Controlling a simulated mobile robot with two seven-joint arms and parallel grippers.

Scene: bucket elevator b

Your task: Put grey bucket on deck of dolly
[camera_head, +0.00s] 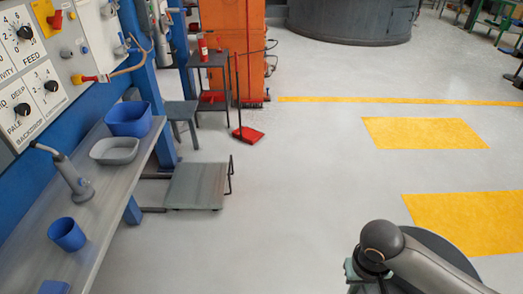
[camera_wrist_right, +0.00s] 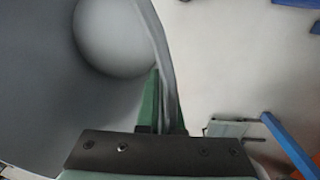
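The grey bucket (camera_wrist_right: 100,40) fills the left of the right wrist view, where I look into its curved inside and pale round bottom. My right gripper (camera_wrist_right: 166,115) is shut on the bucket's wall at the rim. In the head view the bucket (camera_head: 438,243) appears as a dark round shape at the lower right, partly covered by my right arm. The fingertips are hidden there. The dolly (camera_head: 197,187) stands on the floor beside the workbench, left of the bucket. Its flat grey deck is empty. A handle stands at its right edge. My left gripper is not in view.
The workbench (camera_head: 120,178) along the left holds a blue bin (camera_head: 128,119), a grey tray (camera_head: 115,150) and a blue cup (camera_head: 66,234). A stool (camera_head: 180,115) and a red dustpan (camera_head: 248,134) stand beyond the dolly. The floor between dolly and bucket is clear.

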